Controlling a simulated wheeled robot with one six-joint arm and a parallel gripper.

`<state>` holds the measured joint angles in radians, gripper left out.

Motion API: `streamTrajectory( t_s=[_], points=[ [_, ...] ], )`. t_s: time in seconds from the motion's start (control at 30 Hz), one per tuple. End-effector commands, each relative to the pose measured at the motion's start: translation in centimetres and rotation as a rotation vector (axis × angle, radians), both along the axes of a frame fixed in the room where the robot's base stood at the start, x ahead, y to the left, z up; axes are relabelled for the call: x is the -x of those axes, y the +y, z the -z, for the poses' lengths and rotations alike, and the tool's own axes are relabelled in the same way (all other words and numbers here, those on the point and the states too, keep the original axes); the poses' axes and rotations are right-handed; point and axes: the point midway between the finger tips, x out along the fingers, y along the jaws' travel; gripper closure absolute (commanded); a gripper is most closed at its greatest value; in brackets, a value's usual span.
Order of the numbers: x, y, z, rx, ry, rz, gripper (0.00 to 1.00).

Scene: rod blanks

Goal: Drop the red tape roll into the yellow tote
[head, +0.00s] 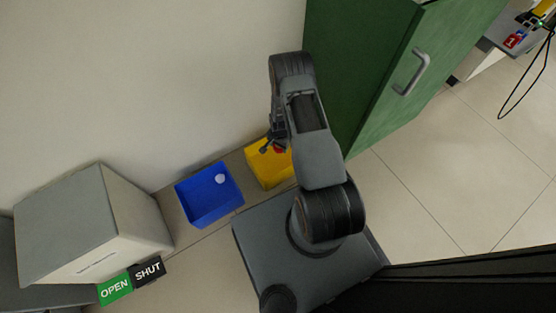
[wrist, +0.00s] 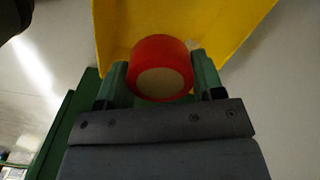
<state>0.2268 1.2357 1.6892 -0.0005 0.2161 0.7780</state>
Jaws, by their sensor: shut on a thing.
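The red tape roll (wrist: 161,67) is held between the two fingers of my gripper (wrist: 160,82) in the wrist view. In the head view a bit of the red roll (head: 279,149) shows by my gripper (head: 271,146). The yellow tote (head: 268,171) stands on the floor against the wall, partly hidden by my arm. Its yellow wall also shows behind the roll in the wrist view (wrist: 120,30). In the head view my gripper overlaps the tote; the exact height of the roll above it cannot be told.
A blue tote (head: 207,205) with a small white round thing (head: 220,179) inside stands left of the yellow one. A grey box (head: 92,225) with OPEN and SHUT signs is farther left. A green cabinet (head: 375,75) stands at the right. Open floor lies beyond it.

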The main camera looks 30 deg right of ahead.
Motion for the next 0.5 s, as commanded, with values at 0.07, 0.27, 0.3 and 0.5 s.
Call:
streamTrajectory(
  t_s=[0.07,0.27,0.3,0.5],
  points=[
    [-0.03,-0.01,0.77,0.0,0.0,0.0,0.62],
    [-0.04,0.0,0.91,0.0,0.0,-0.001,0.62],
    [-0.03,-0.01,0.89,0.0,0.0,-0.001,0.62],
    [-0.02,0.0,0.88,0.0,0.0,-0.001,0.27]
  ],
)
